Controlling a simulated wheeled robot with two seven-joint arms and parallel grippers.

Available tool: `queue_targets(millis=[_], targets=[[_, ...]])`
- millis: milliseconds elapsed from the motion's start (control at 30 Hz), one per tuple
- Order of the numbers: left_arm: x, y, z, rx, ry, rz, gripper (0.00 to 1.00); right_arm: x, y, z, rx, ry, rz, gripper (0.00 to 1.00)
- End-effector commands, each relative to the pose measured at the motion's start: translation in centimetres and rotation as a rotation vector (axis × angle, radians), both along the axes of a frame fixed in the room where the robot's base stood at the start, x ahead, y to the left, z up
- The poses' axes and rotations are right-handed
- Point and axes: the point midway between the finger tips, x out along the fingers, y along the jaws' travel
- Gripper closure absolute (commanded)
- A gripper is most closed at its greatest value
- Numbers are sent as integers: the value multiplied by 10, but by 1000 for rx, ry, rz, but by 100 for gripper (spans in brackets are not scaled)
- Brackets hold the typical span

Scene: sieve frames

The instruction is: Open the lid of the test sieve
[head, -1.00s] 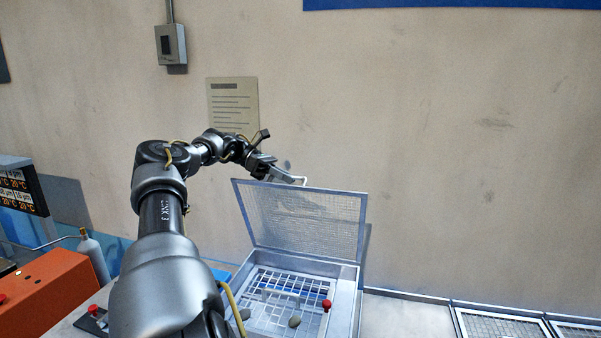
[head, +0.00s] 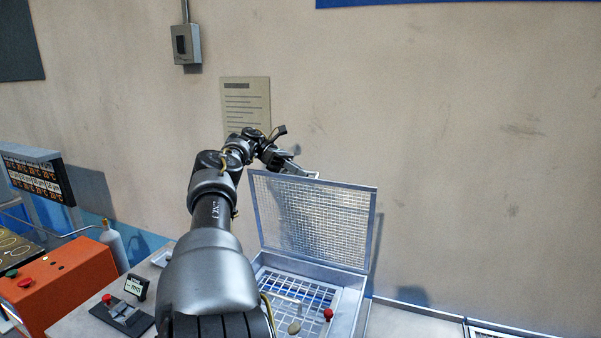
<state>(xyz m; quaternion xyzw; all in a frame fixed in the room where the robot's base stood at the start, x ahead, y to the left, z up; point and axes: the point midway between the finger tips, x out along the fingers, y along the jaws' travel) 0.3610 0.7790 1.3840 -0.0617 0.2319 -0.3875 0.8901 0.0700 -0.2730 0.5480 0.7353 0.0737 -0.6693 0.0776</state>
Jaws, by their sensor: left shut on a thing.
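The test sieve's mesh lid (head: 315,222) stands raised, close to upright, at the back of the sieve frame (head: 350,308). Below it, the sieve box shows a grid (head: 290,290) with a stone (head: 294,328) on it and a red knob (head: 328,314) at its right. My left gripper (head: 298,172) is at the lid's top edge, shut on the lid's pale handle (head: 312,175). My left arm hides the box's left side. My right gripper is not in view.
An orange box (head: 75,280) with buttons, a grey bottle (head: 114,248) and a small display device (head: 136,287) stand at the left. The wall (head: 450,150) is close behind the lid. The bench right of the sieve looks clear.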

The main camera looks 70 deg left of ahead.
Motion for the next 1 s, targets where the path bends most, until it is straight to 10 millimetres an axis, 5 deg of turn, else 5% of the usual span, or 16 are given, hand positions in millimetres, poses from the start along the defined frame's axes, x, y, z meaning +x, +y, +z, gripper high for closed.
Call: queue_targets(millis=[267, 300, 467, 800, 1000], targets=[[0, 0, -1, 0, 2, -2, 100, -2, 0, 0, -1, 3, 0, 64], [0, 0, -1, 0, 2, -1, 85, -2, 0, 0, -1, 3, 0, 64], [0, 0, -1, -1, 2, 0, 66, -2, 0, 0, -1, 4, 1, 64], [0, 0, 2, 1, 1, 2, 66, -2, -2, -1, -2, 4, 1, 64], [1, 1, 23, 3, 3, 2, 66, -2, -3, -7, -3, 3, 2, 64]])
